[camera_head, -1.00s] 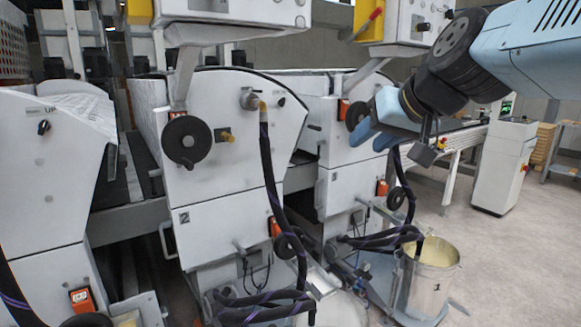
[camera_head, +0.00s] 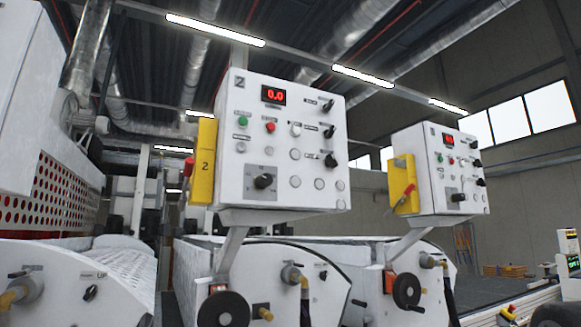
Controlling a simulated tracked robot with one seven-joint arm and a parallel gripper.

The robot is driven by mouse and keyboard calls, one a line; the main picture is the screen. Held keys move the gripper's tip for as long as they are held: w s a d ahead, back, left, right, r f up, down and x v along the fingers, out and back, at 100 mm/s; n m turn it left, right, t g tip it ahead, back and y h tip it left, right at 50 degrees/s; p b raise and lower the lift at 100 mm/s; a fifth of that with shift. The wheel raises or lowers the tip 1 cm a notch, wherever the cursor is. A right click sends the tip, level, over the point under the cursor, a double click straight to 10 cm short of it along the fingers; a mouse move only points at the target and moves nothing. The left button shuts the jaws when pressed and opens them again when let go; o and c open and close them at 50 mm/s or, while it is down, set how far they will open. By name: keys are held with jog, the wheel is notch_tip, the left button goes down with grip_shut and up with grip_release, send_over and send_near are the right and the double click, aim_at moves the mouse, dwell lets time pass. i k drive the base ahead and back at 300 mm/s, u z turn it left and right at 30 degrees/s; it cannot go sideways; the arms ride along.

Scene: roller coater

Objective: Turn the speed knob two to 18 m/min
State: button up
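A white control panel (camera_head: 280,140) stands in the middle, with a mark like a 2 or Z at its upper left. Its red display (camera_head: 273,95) reads 0.0. A large black knob (camera_head: 264,181) sits at its lower left on a grey dial plate; the scale is too small to read. A similar panel (camera_head: 438,170) stands farther right, with its own red display (camera_head: 448,139), unreadable, and black knob (camera_head: 458,197). My gripper is not in view now, so its state and distance from the knobs do not show.
A yellow box (camera_head: 204,162) marked 2, with a red handle, is on the near panel's left side. Below stand white machine housings with handwheels (camera_head: 224,309) and hoses. Open space shows at the far right.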

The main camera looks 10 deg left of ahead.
aim_at(261, 182)
jog(key=z, duration=0.4)
jog(key=k, duration=1.35)
jog(key=u, duration=0.95)
jog(key=i, duration=1)
